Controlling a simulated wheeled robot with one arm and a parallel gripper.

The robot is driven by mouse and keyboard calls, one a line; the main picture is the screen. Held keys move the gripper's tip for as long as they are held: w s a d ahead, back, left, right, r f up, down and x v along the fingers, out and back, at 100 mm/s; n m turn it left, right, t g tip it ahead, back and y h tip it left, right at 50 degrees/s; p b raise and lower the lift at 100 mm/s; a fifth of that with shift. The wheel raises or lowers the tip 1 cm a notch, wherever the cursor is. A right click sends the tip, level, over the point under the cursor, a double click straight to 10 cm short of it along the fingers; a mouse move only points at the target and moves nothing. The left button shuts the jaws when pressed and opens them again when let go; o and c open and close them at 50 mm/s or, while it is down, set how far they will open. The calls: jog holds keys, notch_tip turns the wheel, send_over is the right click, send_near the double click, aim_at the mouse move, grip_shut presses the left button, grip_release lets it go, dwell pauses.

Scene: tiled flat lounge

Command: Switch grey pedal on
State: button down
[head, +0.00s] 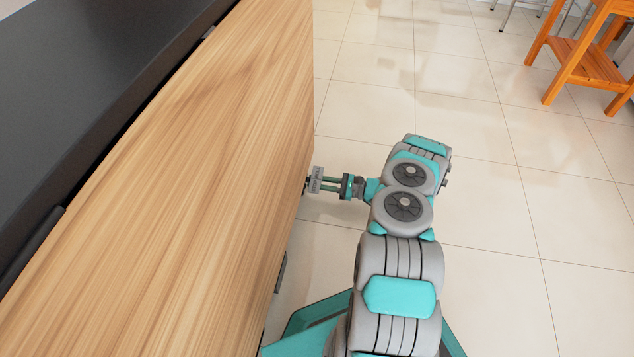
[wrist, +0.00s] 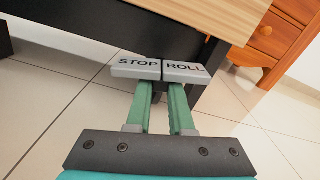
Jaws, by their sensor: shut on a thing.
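The grey pedal (wrist: 137,69) shows in the wrist view as two flat pads side by side, marked STOP on the left and ROLL on the right. A narrow seam parts them. In the head view the pedal (head: 315,180) is a small grey piece at the side of a wood-topped unit. My gripper (head: 323,186) reaches left to it, and its green fingers also show in the wrist view (wrist: 162,92). It is shut on the pedal. The fingertips are hidden behind the pads. I cannot tell whether either pad is pressed down.
The wood-topped unit (head: 165,170) with a dark edge fills the left of the head view, close to my arm. Tiled floor (head: 480,190) is clear to the right. An orange wooden stool (head: 580,62) stands at the far right. A wooden cabinet (wrist: 275,38) shows in the wrist view.

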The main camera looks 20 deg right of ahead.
jog(key=c, duration=0.8)
grip_release()
jog(key=p+v, duration=0.1)
jog(key=v, duration=0.6)
jog(key=shift+s+d, duration=0.15)
jog(key=shift+d, duration=0.1)
jog(key=shift+s, duration=0.1)
